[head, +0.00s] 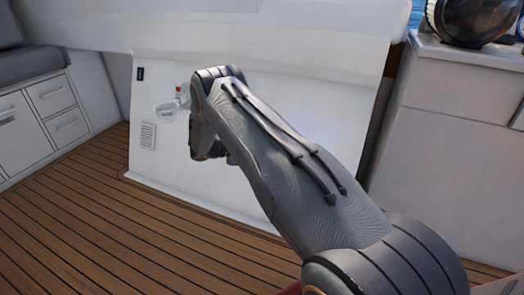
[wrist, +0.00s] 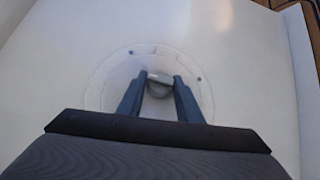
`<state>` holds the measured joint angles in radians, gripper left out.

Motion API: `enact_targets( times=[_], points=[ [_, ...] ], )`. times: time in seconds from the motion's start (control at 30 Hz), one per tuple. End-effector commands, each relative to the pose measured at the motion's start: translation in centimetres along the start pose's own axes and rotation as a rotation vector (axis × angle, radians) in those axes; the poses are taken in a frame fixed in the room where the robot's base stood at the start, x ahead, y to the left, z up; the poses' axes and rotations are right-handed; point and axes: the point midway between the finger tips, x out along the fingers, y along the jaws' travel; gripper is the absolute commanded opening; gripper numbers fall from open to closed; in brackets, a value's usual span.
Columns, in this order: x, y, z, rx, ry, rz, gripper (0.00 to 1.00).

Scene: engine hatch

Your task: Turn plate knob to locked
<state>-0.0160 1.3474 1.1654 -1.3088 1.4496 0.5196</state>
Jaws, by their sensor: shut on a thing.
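The plate knob (wrist: 159,80) shows in the wrist view as a small grey piece at the middle of a round white plate (wrist: 98,82). The plate is set in a white panel and has small dark screws near its rim. My gripper (wrist: 160,82) is shut on the knob, with one dark finger on each side of it. The fingers cover part of the plate and the knob's lower edge. In the head view my arm hides the knob, and the gripper is behind the wrist.
The white panel (head: 300,115) also holds a vent grille (head: 148,136), a clear cup-like fitting (head: 166,109) and a dark switch (head: 141,74). White drawers (head: 58,110) stand at the left and a white cabinet (head: 445,130) at the right. The plank floor (head: 110,220) is clear.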

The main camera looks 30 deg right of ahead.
Motion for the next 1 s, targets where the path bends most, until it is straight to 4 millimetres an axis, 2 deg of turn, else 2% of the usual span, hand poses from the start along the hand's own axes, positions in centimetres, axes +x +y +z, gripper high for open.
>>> enact_targets(
  times=[0.6,0.63,0.73,1.0],
  points=[
    [0.11,0.39,-0.01,-0.028,-0.003,0.034,0.10],
    [0.11,0.39,-0.01,-0.028,-0.003,0.034,0.34],
    [0.09,0.33,-0.01,-0.028,-0.003,0.033,0.49],
    [-0.21,0.08,-0.05,-0.030,0.000,0.032,0.49]
  ],
)
